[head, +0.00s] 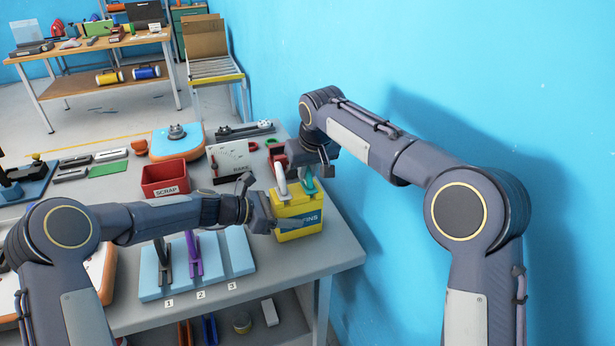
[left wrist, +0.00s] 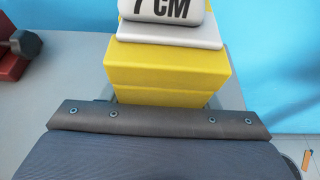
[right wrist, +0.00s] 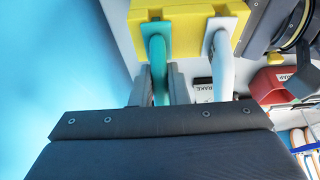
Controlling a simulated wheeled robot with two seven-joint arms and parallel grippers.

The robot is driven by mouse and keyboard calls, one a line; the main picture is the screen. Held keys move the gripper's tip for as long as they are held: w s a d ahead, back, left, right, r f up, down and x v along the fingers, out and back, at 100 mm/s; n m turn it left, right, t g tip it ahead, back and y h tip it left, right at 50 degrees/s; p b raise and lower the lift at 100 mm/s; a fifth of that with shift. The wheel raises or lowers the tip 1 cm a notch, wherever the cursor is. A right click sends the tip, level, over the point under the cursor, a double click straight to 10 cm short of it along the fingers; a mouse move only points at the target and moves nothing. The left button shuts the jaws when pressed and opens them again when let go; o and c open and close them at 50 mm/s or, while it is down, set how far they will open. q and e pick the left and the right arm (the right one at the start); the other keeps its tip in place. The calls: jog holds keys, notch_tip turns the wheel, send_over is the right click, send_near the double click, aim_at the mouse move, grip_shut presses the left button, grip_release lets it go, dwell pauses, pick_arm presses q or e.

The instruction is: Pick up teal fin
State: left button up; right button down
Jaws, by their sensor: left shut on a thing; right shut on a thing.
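The teal fin (head: 311,184) stands upright in the yellow FINS box (head: 298,232), beside a white fin (head: 281,178). My right gripper (head: 311,170) is above the box and shut on the teal fin; in the right wrist view the teal fin (right wrist: 157,60) runs down between its fingers, with the white fin (right wrist: 222,60) apart to its right. My left gripper (head: 280,220) is at the box's left side, shut on the yellow box. The left wrist view shows the box (left wrist: 165,65) close ahead, its fingertips hidden.
A light blue board (head: 150,278) with places marked 1, 2 and 3 lies in front; a dark fin (head: 163,262) stands at 1, a purple fin (head: 193,255) at 2, and 3 is bare. A red SCRAP bin (head: 165,190) stands behind. The blue wall is close on the right.

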jog(key=shift+r, duration=0.1)
notch_tip(320, 180, up, 10)
jog(key=shift+f, duration=0.1)
dwell(0.3)
pick_arm(q)
jog(key=o, duration=1.1)
jog(key=shift+a, duration=0.1)
